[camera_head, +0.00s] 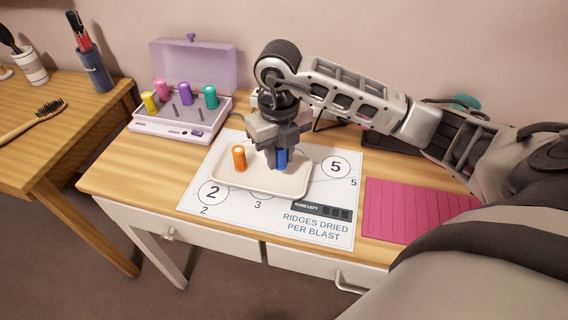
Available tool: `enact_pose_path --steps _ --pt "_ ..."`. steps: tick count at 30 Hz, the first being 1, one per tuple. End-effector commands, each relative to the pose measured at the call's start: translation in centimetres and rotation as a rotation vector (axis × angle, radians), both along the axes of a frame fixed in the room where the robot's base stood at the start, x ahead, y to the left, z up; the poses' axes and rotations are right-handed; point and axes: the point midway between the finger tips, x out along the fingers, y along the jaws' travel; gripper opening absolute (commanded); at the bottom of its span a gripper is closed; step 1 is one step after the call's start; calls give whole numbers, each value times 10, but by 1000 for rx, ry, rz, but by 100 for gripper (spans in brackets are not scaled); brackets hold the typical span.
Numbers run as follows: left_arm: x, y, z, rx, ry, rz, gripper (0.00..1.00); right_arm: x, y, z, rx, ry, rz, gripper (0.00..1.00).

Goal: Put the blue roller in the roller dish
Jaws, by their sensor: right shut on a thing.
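The blue roller (282,158) is upright between the fingers of my right gripper (277,160), which is shut on it. The gripper points down over the roller dish (231,184), a shallow cream tray on a printed white sheet. The blue roller is over the right part of the dish, and the fingers partly cover it. I cannot tell whether its lower end touches the dish floor. An orange roller (239,158) stands upright in the left part of the dish. My left gripper is not in view.
A roller case (170,128) with an open lilac lid holds yellow, pink, purple and teal rollers at the back left. A pink ridged mat (412,208) lies to the right. A side table (60,140) holds a hairbrush (33,117) and cups. The table's front left is clear.

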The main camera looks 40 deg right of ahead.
Motion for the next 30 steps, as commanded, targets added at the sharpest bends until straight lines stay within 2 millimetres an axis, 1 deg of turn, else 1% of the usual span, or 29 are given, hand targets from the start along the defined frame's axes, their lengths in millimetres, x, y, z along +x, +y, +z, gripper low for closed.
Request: enact_pose_path --steps 4,6,9,12,20,24,25,27,30 --pt "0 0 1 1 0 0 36 0 -8 -9 0 1 -2 3" --pt "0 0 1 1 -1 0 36 0 -14 -18 -2 2 -3 3" --pt "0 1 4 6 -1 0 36 0 -11 -33 1 3 -1 3" --pt "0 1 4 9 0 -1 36 0 -12 -42 0 0 -1 3" --pt "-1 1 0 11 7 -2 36 1 -11 -44 0 -2 0 3" --pt "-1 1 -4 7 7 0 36 1 -11 -49 0 -1 0 3" --pt "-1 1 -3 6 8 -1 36 1 -11 -48 0 -1 0 31" --pt "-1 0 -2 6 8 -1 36 1 -11 -47 0 -1 0 47" --pt "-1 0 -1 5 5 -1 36 1 -11 -47 0 -1 0 47"
